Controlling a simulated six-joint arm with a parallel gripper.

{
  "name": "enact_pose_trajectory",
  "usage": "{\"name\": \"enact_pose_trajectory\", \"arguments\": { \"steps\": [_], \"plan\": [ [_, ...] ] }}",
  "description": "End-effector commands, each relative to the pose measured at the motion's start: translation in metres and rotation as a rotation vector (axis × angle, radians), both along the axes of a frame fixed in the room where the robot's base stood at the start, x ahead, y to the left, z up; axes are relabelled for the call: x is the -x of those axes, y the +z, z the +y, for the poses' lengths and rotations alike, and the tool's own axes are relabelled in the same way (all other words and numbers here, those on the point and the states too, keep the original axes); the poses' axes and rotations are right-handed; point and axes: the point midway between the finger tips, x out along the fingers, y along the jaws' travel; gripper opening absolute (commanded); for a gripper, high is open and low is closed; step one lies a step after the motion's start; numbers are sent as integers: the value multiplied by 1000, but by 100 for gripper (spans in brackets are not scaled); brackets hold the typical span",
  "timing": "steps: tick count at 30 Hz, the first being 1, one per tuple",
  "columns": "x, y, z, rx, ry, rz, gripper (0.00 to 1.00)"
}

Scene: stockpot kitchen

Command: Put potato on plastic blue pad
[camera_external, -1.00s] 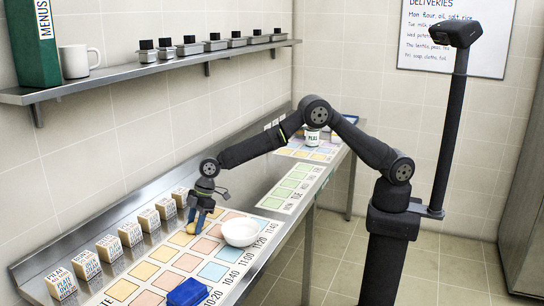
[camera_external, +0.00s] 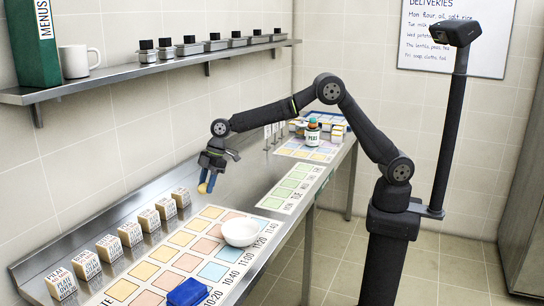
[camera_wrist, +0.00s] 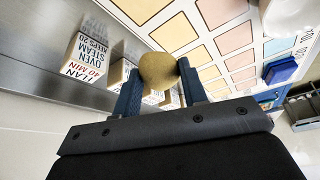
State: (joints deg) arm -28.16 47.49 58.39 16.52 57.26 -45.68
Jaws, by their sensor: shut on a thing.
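My gripper (camera_external: 206,184) is shut on the potato (camera_external: 203,188) and holds it in the air above the steel counter. In the wrist view the tan, round potato (camera_wrist: 158,70) sits between the two blue fingers. The blue pad (camera_external: 188,292) lies on the coloured grid chart at the front of the counter, left of and nearer the camera than my gripper. It also shows in the wrist view (camera_wrist: 281,70) at the right.
A white bowl (camera_external: 240,232) stands on the chart (camera_external: 165,254) between my gripper and the pad. Several labelled boxes (camera_external: 131,234) line the wall side of the counter. A shelf (camera_external: 150,68) runs above. A PEAS jar (camera_external: 312,136) stands at the far end.

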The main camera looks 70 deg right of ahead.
Motion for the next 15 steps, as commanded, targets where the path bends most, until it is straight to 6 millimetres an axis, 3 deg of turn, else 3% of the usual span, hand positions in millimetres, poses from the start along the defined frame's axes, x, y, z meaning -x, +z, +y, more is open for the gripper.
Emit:
{"name": "enact_pose_trajectory", "arguments": {
  "steps": [5, 8, 11, 15],
  "plan": [
    [-1, 6, -9, 0, -1, 2, 16],
    [2, 7, -3, 0, 7, 2, 16],
    [10, 10, 19, 0, 25, 0, 16],
    [35, 18, 76, -1, 69, 0, 16]
  ]
}}
